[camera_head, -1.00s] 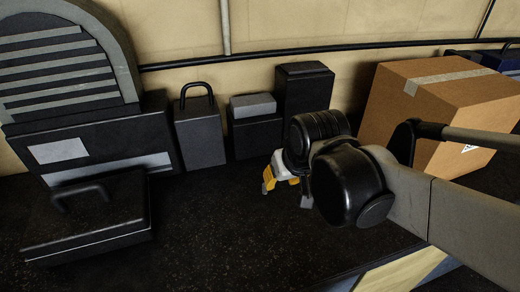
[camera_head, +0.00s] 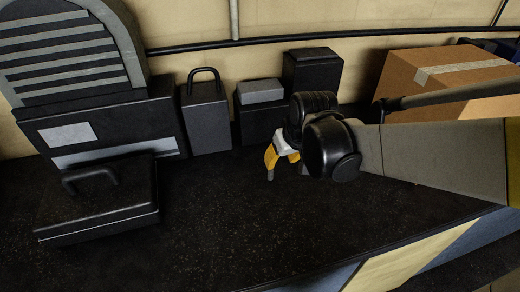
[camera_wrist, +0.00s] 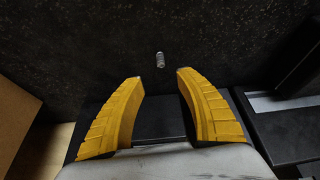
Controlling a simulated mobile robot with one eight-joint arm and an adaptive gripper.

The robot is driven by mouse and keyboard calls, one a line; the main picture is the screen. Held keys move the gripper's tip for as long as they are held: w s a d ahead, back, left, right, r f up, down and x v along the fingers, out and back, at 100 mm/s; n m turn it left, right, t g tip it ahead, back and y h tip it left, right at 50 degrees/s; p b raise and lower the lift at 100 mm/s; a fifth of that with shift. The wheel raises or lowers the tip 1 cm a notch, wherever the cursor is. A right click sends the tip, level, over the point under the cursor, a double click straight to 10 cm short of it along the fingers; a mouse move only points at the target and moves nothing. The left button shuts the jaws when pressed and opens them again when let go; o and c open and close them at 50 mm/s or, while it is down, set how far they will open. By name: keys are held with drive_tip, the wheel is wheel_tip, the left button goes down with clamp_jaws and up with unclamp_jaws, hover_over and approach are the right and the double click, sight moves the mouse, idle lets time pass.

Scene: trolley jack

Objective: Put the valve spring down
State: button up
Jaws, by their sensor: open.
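The valve spring (camera_wrist: 160,58) is a tiny grey coil on the dark speckled surface in the wrist view. It is just beyond the yellow fingertips, roughly centred between them, and apart from both fingers. My gripper (camera_wrist: 160,76) is open, with nothing between its fingers. In the head view my gripper (camera_head: 286,174) points down over the black bench top (camera_head: 215,215), in front of the dark boxes. I cannot make out the spring in the head view.
A cardboard box (camera_head: 440,72) stands at the right. A black block with a handle (camera_head: 207,118), a small grey-topped box (camera_head: 260,112) and a tall dark box (camera_head: 311,78) stand along the back. A black case (camera_head: 100,208) lies at left. The bench's middle is clear.

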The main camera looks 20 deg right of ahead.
sight(272, 172)
drive_tip(key=shift+g, duration=0.3)
drive_tip(key=x, duration=0.3)
drive_tip(key=w+b+x, duration=0.1)
drive_tip(key=x, duration=0.5)
drive_tip(key=shift+w+d+r+b, duration=0.2)
drive_tip(key=shift+d+r+b, duration=0.05)
drive_tip(key=shift+b, duration=0.1)
drive_tip(key=b+x, duration=0.1)
drive_tip(key=x, duration=0.1)
drive_tip(key=b+x, duration=0.1)
drive_tip(key=x, duration=0.2)
drive_tip(key=shift+a+f, duration=0.25)
drive_tip(key=shift+f, duration=0.05)
clamp_jaws()
